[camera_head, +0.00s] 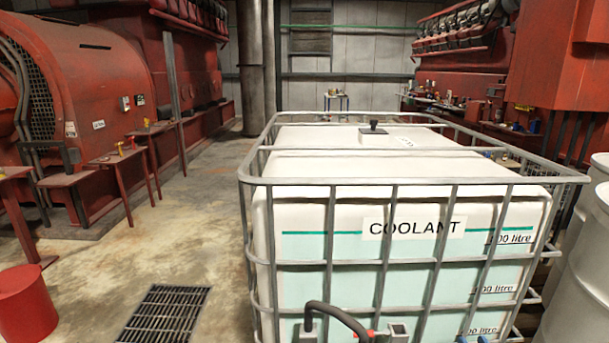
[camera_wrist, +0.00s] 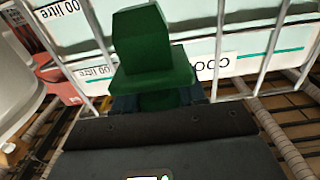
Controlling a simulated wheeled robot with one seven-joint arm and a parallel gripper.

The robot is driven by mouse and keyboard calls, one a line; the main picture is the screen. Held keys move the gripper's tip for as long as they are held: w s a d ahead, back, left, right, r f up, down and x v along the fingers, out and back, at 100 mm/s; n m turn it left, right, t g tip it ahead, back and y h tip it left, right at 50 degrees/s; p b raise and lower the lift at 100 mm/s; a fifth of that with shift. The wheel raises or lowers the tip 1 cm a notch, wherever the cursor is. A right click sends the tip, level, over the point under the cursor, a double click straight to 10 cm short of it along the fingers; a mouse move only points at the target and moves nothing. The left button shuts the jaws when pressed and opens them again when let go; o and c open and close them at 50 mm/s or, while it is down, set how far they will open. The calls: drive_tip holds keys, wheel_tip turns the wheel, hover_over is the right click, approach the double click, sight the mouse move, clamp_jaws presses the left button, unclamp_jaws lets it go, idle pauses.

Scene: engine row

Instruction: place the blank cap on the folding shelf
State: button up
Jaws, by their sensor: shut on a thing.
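A green block-like piece, which I take for the blank cap (camera_wrist: 150,45), is in my gripper (camera_wrist: 158,102) in the wrist view. It has a raised faceted part on a wider flange. The dark jaws are shut on its lower part, which they partly hide. My gripper and the cap are held in front of the caged coolant tank (camera_head: 400,228), whose label looks upside down in the wrist view. In the head view neither gripper nor cap can be made out. Small brown shelves, one (camera_head: 118,157) with small items on it, stand along the red engine at left; I cannot tell which is the folding shelf.
The caged tank fills the centre and right of the head view. Pale drums (camera_head: 585,265) stand at the far right. A red bucket (camera_head: 26,303) and a floor grate (camera_head: 165,313) are at lower left. The aisle between tank and left engine is clear floor.

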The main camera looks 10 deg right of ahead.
drive_tip(key=s+a+f+n+y, duration=0.1)
drive_tip(key=s+a+f+y, duration=0.1)
drive_tip(key=a, duration=1.1)
drive_tip(key=s+a+f+n+y+b, duration=0.1)
drive_tip(key=s+a, duration=0.4)
drive_tip(key=a, duration=0.8)
drive_tip(key=shift+a+f+y, duration=0.25)
drive_tip(key=shift+f+y, duration=0.15)
drive_tip(key=shift+f, duration=0.3)
